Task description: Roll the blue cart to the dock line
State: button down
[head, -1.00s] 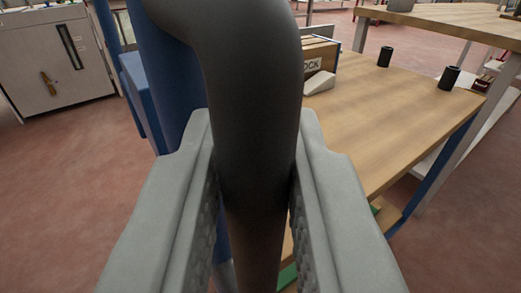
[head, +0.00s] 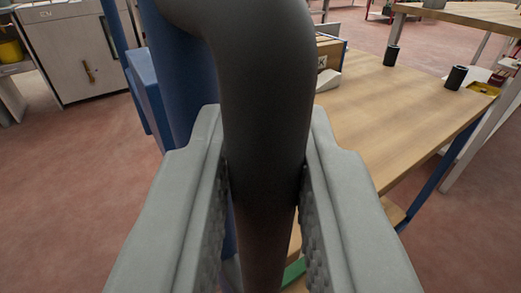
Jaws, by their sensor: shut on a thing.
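My gripper (head: 266,190) is shut on a thick dark grey bent bar (head: 262,100), which looks like the cart's handle, one ridged finger on each side. The bar curves away at the top left and hides much of the middle. Behind it stands a blue post (head: 172,80) with a blue box-like part (head: 146,95) at its left. A wooden-topped cart (head: 385,115) with a blue leg (head: 445,175) extends ahead and to the right. I cannot make out the dock line.
On the wooden top are two black cylinders, one nearer (head: 455,78) and one farther (head: 391,56), and a brown box (head: 329,55). A grey cabinet (head: 85,55) stands at the back left. Another wooden table (head: 470,14) is at the back right. Reddish floor (head: 75,185) is open at the left.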

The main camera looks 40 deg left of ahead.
jog(key=shift+s+a, duration=0.25)
jog(key=shift+s, duration=0.4)
jog(key=shift+s+a, duration=0.2)
jog(key=shift+s, duration=0.45)
jog(key=shift+s+a, duration=0.25)
jog(key=shift+s, duration=0.4)
jog(key=c, duration=1.4)
grip_release()
jog(key=shift+o, duration=0.2)
jog(key=shift+d, duration=0.1)
